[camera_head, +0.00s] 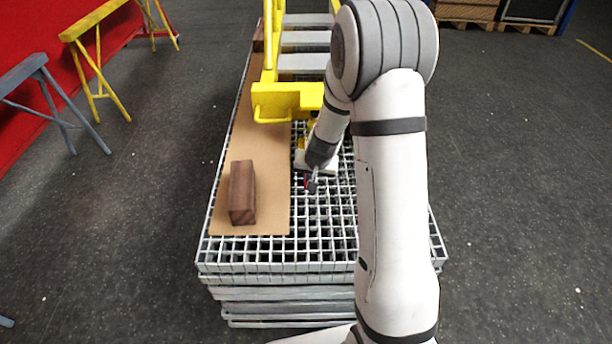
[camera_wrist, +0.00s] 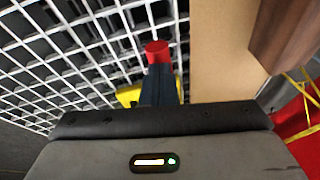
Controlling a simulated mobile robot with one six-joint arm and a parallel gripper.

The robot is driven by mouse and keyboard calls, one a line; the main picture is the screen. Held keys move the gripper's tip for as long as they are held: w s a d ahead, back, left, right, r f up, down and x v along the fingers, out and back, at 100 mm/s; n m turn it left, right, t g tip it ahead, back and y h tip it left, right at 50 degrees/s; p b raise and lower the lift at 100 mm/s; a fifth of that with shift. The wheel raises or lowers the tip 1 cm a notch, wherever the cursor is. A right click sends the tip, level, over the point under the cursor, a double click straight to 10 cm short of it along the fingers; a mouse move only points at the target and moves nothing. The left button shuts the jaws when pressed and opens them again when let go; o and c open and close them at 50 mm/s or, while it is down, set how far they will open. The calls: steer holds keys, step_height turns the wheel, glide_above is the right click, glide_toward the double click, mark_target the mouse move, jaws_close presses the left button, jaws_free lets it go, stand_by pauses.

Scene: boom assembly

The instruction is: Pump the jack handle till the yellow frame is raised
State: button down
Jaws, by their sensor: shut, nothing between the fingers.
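The yellow frame (camera_head: 285,101) stands over the grating at the far middle in the head view, partly hidden by my arm. My gripper (camera_head: 312,186) is low over the grating, on the near side of the frame. In the wrist view its dark fingers (camera_wrist: 160,82) are together, with no gap showing. A small red round end (camera_wrist: 157,50), perhaps the jack handle's tip, shows just past the fingertips; a red bit (camera_head: 306,182) shows beside the gripper in the head view. I cannot tell whether they touch. The jack's body is mostly hidden; a yellow part (camera_wrist: 129,96) shows behind the fingers.
A brown wooden block (camera_head: 242,192) lies on a cardboard sheet (camera_head: 262,215) left of my gripper. The metal grating (camera_head: 325,235) forms the top of the stack. Yellow (camera_head: 92,60) and grey (camera_head: 45,95) trestles stand at the left. The floor at right is clear.

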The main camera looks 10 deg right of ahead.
steer(key=shift+s+f+b, duration=0.15)
steer(key=shift+f+b, duration=0.25)
steer(key=shift+f, duration=0.15)
steer(key=shift+r, duration=0.1)
steer(key=shift+r+p, duration=0.25)
steer(key=shift+p, duration=0.05)
steer(key=s+r+p, duration=0.2)
steer(key=s+r, duration=0.7)
steer(key=shift+d+p, duration=0.15)
steer(key=shift+p, duration=0.15)
steer(key=shift+s, duration=0.1)
